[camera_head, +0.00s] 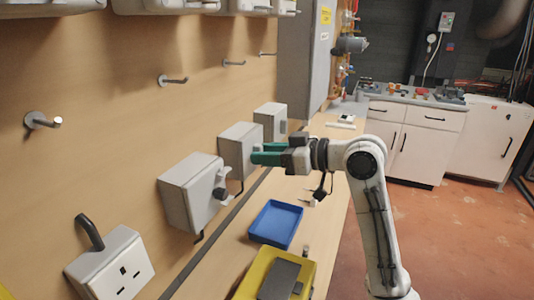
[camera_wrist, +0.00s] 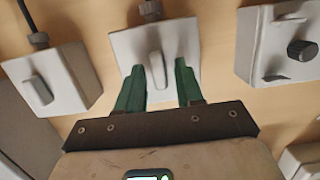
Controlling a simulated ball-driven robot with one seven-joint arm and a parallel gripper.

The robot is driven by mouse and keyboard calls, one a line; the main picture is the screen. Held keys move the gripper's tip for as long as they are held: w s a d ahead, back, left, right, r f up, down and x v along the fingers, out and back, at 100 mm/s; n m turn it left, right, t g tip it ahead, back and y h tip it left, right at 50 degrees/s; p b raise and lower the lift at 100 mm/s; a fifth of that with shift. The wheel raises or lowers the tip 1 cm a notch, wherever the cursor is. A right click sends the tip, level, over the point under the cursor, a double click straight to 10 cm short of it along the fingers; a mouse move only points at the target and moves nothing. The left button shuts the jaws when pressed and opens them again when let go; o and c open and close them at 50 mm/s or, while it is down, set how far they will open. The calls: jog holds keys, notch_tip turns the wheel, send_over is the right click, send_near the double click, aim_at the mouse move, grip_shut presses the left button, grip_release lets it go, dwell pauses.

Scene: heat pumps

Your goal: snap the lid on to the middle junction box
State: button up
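The middle junction box (camera_head: 238,142) is a grey box on the wooden wall, between two others. In the wrist view its pale front, seemingly the lid (camera_wrist: 126,46), faces me with an upright bar handle (camera_wrist: 155,72). I cannot tell whether the lid is fully seated. My gripper (camera_head: 256,155) has green fingers and reaches to the front of this box. In the wrist view the fingertips (camera_wrist: 159,68) stand apart on either side of the handle, with visible gaps.
A box with a dark knob (camera_head: 192,192) is nearer, and a smaller box (camera_head: 270,117) is farther along. A socket box (camera_head: 112,264) is nearest. Below, a blue tray (camera_head: 275,224) and a yellow case (camera_head: 254,281) lie on the bench. Metal pegs (camera_head: 172,80) jut from the wall above.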

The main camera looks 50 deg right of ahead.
jog(key=f+v, duration=0.3)
jog(key=v, duration=1)
jog(key=shift+s+d, duration=0.2)
jog(key=shift+s, duration=0.35)
jog(key=shift+r, duration=0.15)
dwell(0.6)
